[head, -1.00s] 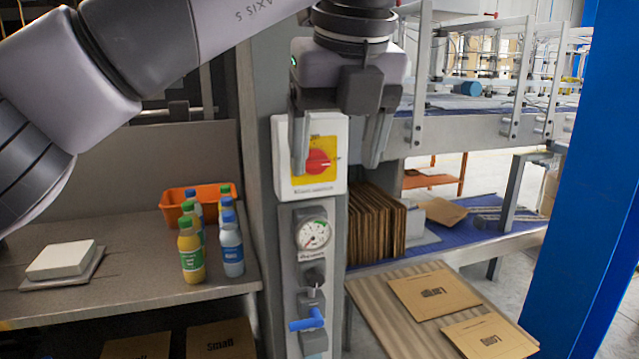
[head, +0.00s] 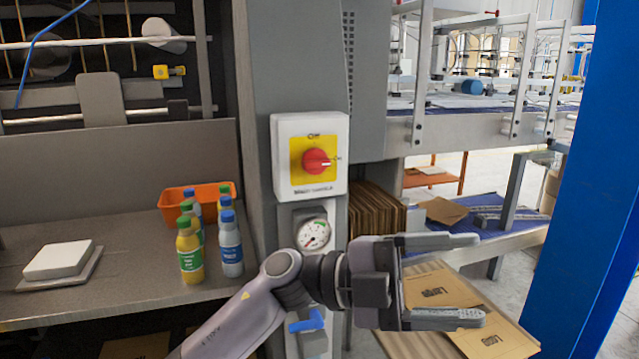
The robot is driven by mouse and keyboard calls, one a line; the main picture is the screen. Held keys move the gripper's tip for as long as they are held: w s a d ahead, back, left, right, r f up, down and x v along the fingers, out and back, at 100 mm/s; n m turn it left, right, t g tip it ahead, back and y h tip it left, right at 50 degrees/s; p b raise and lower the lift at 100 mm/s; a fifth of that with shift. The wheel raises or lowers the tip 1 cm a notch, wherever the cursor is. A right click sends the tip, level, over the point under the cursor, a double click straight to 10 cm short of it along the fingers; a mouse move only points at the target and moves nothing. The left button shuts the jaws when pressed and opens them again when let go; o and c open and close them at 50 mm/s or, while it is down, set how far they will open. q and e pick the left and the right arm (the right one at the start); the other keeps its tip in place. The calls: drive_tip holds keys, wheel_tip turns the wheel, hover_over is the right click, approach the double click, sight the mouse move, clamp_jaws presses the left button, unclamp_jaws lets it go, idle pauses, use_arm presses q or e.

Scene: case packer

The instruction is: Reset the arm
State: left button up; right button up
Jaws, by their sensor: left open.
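My left gripper (head: 455,280) is open and empty at the lower middle of the head view. It points right, with its two fingers apart one above the other, in front of the board with flat cartons. My left arm (head: 240,318) comes up from the bottom edge and covers part of the panel below the gauge. The red rotary switch (head: 316,161) on its yellow plate is in full view up and left of the gripper, with its handle toward the right. My right gripper is not in view.
Several bottles (head: 230,246) and an orange bin (head: 175,195) stand on the grey counter (head: 120,284) at left. A gauge (head: 313,233) and a blue valve handle (head: 306,321) are close to my arm. A blue post (head: 585,180) stands at right.

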use_arm(q)
drive_tip(key=w+a+f+n+t+y, duration=0.4)
drive_tip(key=a+f+n+t, duration=0.55)
drive_tip(key=n+t, duration=0.35)
drive_tip(key=w+a+f+n+t+y, duration=0.35)
drive_tip(key=a+f+n+t, duration=0.6)
drive_tip(key=n+t, duration=0.35)
drive_tip(key=s+a+f+n+g+y, duration=0.2)
drive_tip(key=s+a+f, duration=0.3)
drive_tip(key=f, duration=0.3)
drive_tip(key=s+a+f+n+g+y, duration=0.2)
drive_tip(key=s+a+f+g+y, duration=0.2)
drive_tip(key=s+f, duration=0.3)
drive_tip(key=s+a+f+n+g+y, duration=0.2)
drive_tip(key=s+a+f, duration=0.4)
drive_tip(key=f, duration=0.4)
drive_tip(key=shift+s+n+g+y, duration=0.4)
drive_tip(key=shift+n+y, duration=0.2)
drive_tip(key=shift+y, duration=0.25)
drive_tip(key=shift+w, duration=0.1)
